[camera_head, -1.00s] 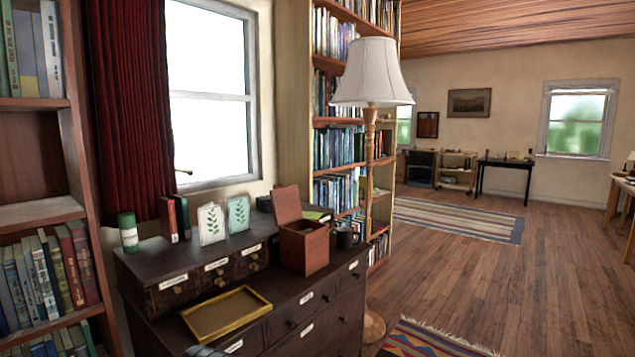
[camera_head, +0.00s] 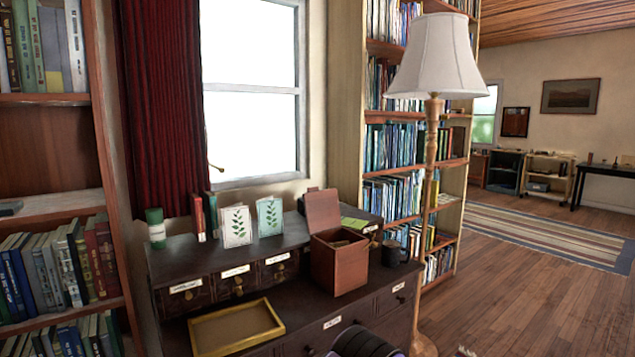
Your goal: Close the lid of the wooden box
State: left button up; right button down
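The wooden box (camera_head: 339,266) is reddish brown and stands on the dark dresser, in the middle of the head view. Its lid (camera_head: 323,210) is open and stands upright at the back edge. Something light lies inside the box, too small to tell. A dark rounded part of my own body shows at the bottom edge of the view. Neither gripper can be made out.
On the dark dresser (camera_head: 385,305), a yellow tray (camera_head: 236,328) lies left of the box and a dark mug (camera_head: 392,253) stands to its right. Two leaf cards (camera_head: 236,226) and a green-white canister (camera_head: 156,229) stand behind. A floor lamp (camera_head: 433,150) rises at the right.

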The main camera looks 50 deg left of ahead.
aim_at(321, 208)
jog(key=u, duration=0.55)
jog(key=i, duration=0.6)
jog(key=u, duration=0.6)
